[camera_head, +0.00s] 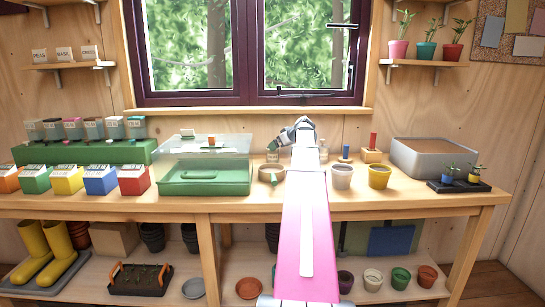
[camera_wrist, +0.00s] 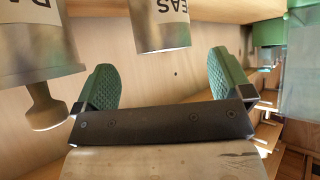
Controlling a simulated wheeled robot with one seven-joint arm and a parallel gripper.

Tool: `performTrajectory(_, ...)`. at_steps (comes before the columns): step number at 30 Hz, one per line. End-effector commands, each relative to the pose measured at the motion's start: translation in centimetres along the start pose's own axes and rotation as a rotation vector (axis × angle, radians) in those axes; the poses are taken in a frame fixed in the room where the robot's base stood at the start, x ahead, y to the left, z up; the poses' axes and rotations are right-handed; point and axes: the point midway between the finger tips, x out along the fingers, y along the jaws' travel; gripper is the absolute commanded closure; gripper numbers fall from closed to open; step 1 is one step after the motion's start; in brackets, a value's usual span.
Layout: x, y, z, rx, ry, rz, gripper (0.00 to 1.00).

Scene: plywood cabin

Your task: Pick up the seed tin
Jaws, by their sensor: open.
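Several grey metal tins with white labels and coloured tops (camera_head: 94,128) stand in a row on a green riser (camera_head: 60,152) at the left of the bench. Which one is the seed tin I cannot tell. In the wrist view, upside down, one tin labelled "...EAS" (camera_wrist: 160,28) shows at the top middle. A larger tin with a knob (camera_wrist: 38,50) is at the upper left. My gripper (camera_wrist: 163,82) is open, its green ridged pads wide apart with nothing between them. In the head view my gripper (camera_head: 297,133) is above the bench middle, right of the tins, its fingers hard to make out.
Coloured boxes (camera_head: 68,180) line the bench front at left. A green propagator with a clear lid (camera_head: 204,178) stands between the tins and my arm. Pots (camera_head: 379,177), a grey tub (camera_head: 436,157) and seedlings on a black tray (camera_head: 459,186) are at right. A window is behind.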

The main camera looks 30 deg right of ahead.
Motion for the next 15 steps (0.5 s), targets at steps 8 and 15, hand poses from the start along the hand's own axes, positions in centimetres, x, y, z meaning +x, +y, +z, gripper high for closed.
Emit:
performTrajectory(8, 2.2, -0.2, -0.3, 0.000, 0.000, -0.001, 0.03)
performTrajectory(15, 5.2, -0.3, -0.5, 0.000, 0.000, 0.000, 0.03)
